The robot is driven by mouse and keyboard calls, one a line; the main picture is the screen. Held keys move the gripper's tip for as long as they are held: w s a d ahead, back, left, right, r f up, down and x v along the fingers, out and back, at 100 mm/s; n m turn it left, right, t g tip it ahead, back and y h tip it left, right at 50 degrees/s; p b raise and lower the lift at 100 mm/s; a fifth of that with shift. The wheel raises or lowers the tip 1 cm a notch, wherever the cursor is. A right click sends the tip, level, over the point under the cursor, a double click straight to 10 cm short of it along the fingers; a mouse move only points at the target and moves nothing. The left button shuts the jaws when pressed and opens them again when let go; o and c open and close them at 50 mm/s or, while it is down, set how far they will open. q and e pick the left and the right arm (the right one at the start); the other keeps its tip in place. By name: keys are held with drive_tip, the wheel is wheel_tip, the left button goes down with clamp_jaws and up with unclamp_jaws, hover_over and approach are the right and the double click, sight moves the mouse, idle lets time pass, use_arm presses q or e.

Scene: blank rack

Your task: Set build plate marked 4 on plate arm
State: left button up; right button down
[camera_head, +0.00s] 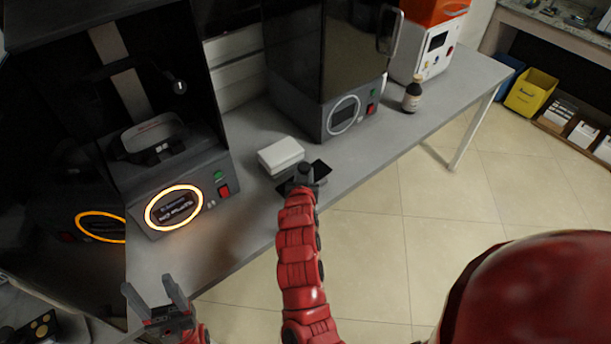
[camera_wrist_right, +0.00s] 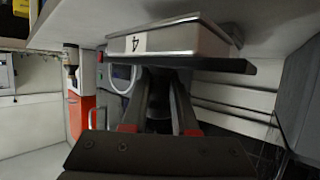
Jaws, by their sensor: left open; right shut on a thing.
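The build plate marked 4 (camera_wrist_right: 178,42) is a light metal block with a dark slab, showing a 4 in the upside-down right wrist view. In the head view its dark slab (camera_head: 321,170) shows near the table's front edge. My right gripper (camera_head: 304,173) is shut on the plate and covers part of it; its fingers (camera_wrist_right: 160,105) reach the dark slab. The plate arm (camera_head: 150,137) appears to be the grey part inside the left printer, left of the held plate.
The left printer (camera_head: 215,160) has a glowing orange ring. A white block (camera_head: 281,155) lies on the table (camera_head: 240,220) beside the held plate. A second dark printer (camera_head: 325,60), a brown bottle (camera_head: 412,95) and an orange-white machine (camera_head: 428,50) stand further right. The floor in front is clear.

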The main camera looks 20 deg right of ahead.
drive_tip(key=shift+w+d+r, duration=0.1)
drive_tip(key=shift+w+d, duration=0.3)
drive_tip(key=shift+w, duration=0.1)
wheel_tip(320, 180, down, 3)
drive_tip(key=shift+r+p, duration=0.15)
drive_tip(key=shift+p, duration=0.3)
drive_tip(key=shift+f, duration=0.35)
drive_tip(key=shift+a, duration=0.1)
drive_tip(key=shift+f+b, duration=0.25)
drive_tip(key=shift+b, duration=0.2)
drive_tip(key=c, duration=0.7)
unclamp_jaws()
